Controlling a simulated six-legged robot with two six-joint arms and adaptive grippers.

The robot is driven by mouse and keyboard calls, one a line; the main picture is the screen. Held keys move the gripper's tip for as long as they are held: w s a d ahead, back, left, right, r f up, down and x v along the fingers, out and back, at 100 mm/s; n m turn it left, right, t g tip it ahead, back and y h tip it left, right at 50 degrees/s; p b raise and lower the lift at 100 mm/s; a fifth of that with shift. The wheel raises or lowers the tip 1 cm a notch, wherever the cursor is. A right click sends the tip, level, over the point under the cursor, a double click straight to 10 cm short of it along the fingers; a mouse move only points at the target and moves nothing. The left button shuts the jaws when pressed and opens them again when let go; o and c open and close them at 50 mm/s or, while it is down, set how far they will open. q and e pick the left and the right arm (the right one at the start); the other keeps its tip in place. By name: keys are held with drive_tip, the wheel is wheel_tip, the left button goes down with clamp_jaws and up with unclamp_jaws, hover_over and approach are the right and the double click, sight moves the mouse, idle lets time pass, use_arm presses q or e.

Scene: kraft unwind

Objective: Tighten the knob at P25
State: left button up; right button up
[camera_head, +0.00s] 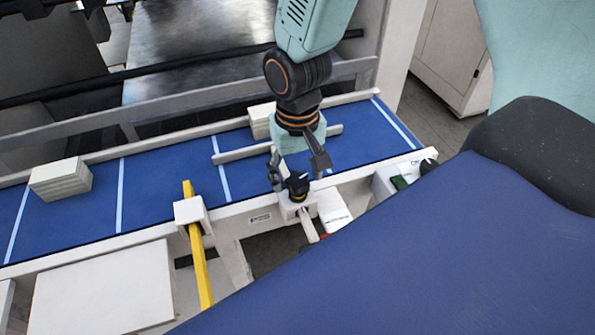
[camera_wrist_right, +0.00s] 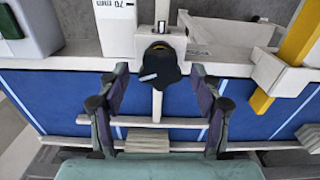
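A black lobed knob (camera_head: 297,184) sits on a small white block at the near rail of the blue conveyor. In the right wrist view the knob (camera_wrist_right: 160,66) has a pale pointer mark and sits on its white block, near the middle of the picture. My right gripper (camera_head: 299,174) is just above the knob, pointing down. Its two fingers are apart on either side of the knob, with visible gaps in the right wrist view (camera_wrist_right: 160,76), so it is open and empty. I cannot read a P25 mark. My left gripper is not in view.
A yellow bar (camera_head: 199,255) passes through a white bracket (camera_head: 192,212) left of the knob. Pale stacks (camera_head: 60,179) lie on the blue belt (camera_head: 150,195). A white box marked 70 mm (camera_wrist_right: 116,22) stands beside the knob. A green-topped unit (camera_head: 398,182) is further right.

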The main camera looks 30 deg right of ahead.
drive_tip(key=c, duration=0.3)
drive_tip(key=shift+w+f, duration=0.1)
drive_tip(key=shift+w, duration=0.1)
drive_tip(key=c, duration=0.7)
